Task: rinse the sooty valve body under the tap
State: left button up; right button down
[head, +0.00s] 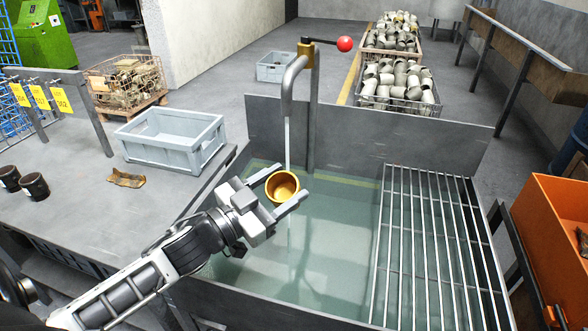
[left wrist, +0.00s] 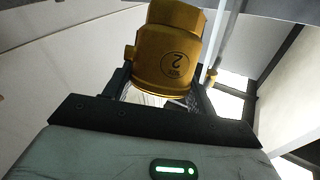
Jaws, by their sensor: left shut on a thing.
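The valve body (head: 283,188) is a golden-yellow, open-ended cup shape in the head view. My left gripper (head: 288,184) is shut on it, one finger on each side, and holds it over the water basin. The tap (head: 289,88) is a grey bent pipe with a red-knobbed lever. A thin stream falls from its spout and meets the valve body. The left wrist view shows the valve body (left wrist: 168,62) yellow, with a marked round face and a side stub; no soot shows on the visible sides. My right gripper is not in view.
The basin (head: 370,150) has a slatted drain rack (head: 430,240) on its right. On the left bench (head: 75,220) are two dark cylinders (head: 34,186), a brown scrap (head: 126,178) and an empty grey crate (head: 176,150). An orange bin (head: 550,235) stands at the right.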

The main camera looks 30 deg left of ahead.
pick_arm(q)
jog(key=shift+r, duration=0.15)
jog(key=shift+s+d+r+p, duration=0.15)
jog(key=shift+s+r+p, duration=0.5)
jog(key=shift+s+r, duration=0.15)
jog(key=shift+s+d+r, duration=0.15)
jog(key=shift+s+r, duration=0.45)
jog(key=shift+s, duration=0.25)
jog(key=shift+s+d+r, duration=0.15)
jog(key=shift+s+r, duration=0.4)
jog(key=shift+s, duration=0.25)
